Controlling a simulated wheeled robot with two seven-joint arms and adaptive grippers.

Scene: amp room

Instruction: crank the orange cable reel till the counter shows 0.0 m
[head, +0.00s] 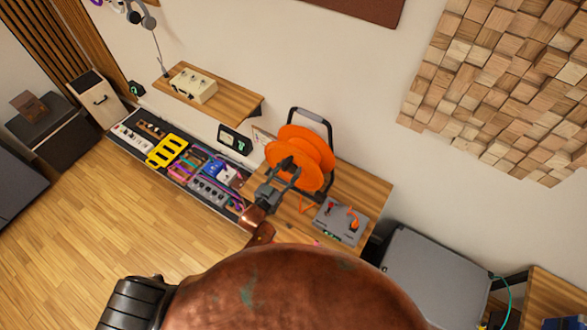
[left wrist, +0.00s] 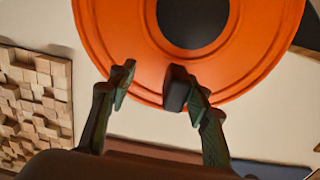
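The orange cable reel (head: 313,150) stands in a dark frame on a wooden table in the head view. Its orange flange and dark hub fill the upper left wrist view (left wrist: 260,50). My left gripper (head: 283,178) is in front of the reel, with its fingers apart in the left wrist view (left wrist: 150,82). A dark block (left wrist: 176,88), perhaps the crank's knob, shows by the right-hand finger; I cannot tell whether they touch. A dark panel (head: 235,140) with a small lit display is on the wall; no figure is readable. My right gripper is out of view.
A grey box (head: 340,222) with an orange part sits on the table (head: 365,187) right of the reel. A pedalboard (head: 125,144) with several pedals lies to the left. A large grey case (head: 430,275) stands at the right. Wooden floor is clear at lower left.

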